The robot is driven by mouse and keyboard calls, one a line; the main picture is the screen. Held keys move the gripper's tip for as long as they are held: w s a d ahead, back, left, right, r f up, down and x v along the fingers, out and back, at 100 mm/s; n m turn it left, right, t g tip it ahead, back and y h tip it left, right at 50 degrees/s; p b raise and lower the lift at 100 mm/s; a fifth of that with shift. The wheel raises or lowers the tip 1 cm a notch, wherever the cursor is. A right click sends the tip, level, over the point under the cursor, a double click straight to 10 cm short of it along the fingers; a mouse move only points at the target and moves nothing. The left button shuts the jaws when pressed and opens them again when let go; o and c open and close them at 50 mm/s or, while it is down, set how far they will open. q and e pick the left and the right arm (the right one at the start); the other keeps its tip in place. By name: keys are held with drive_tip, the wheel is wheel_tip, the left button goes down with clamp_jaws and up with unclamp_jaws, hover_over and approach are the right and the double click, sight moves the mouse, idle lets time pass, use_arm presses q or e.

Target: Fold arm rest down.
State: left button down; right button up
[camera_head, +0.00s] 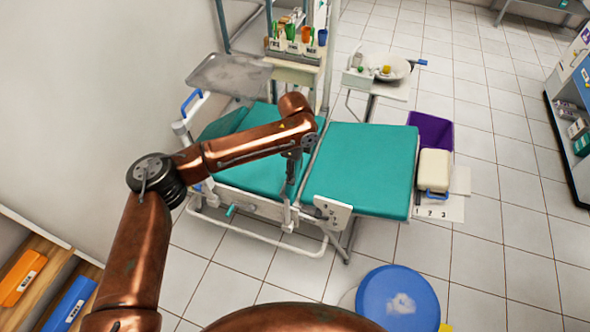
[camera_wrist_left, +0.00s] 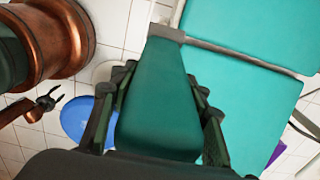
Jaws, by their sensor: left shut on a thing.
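My left gripper (camera_head: 292,168) reaches over the teal dental chair at the joint between its seat and leg cushion (camera_head: 362,165). In the left wrist view, the left gripper (camera_wrist_left: 160,85) has its two dark fingers closed on either side of the green padded arm rest (camera_wrist_left: 160,115). A grey metal end piece (camera_wrist_left: 166,32) shows at the far end of the pad. In the head view the arm rest is mostly hidden by the gripper. My right gripper (camera_wrist_left: 45,104) appears small at the left of the left wrist view, its dark prongs apart and empty.
A metal tray (camera_head: 228,75) stands beyond the chair, near a tool holder (camera_head: 295,42). A blue stool (camera_head: 398,300) is at the front right. A purple bin (camera_head: 430,130) and a cream box (camera_head: 433,170) are right of the chair.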

use_arm(q)
drive_tip(key=w+a+g+h+p, duration=0.2)
drive_tip(key=a+h, duration=0.4)
drive_tip(key=a, duration=0.2)
drive_tip(key=shift+w+a+f+h+p, duration=0.15)
drive_tip(key=shift+w+f+h+p, duration=0.15)
drive_tip(key=shift+w+f+p, duration=0.05)
use_arm(e)
drive_tip(key=shift+w+r, duration=0.35)
drive_tip(key=shift+r, duration=0.3)
drive_tip(key=shift+w+r, duration=0.3)
drive_tip(key=shift+r, duration=0.35)
drive_tip(key=shift+d, duration=0.1)
drive_tip(key=shift+c, duration=0.5)
